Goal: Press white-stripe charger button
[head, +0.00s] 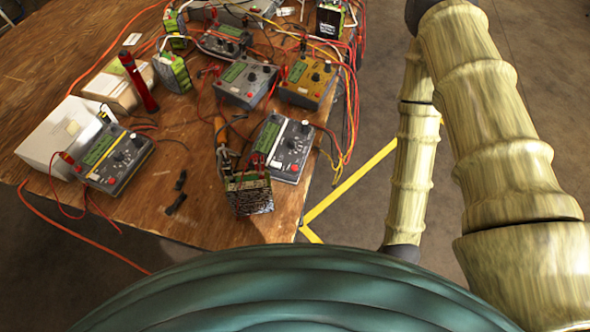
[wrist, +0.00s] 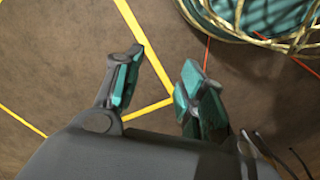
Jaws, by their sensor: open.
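The charger with a white stripe (head: 283,146) sits near the table's right edge in the head view. My gripper is not visible in the head view, where my arm stands to the right of the table. The charger does not show in the wrist view.
A yellow-stripe charger (head: 117,158) lies at left by a white box (head: 63,134). A grey charger (head: 245,82) and an orange-faced charger (head: 309,80) sit behind. Red and yellow cables hang over the right edge. Floor (head: 385,200) right of the table is open.

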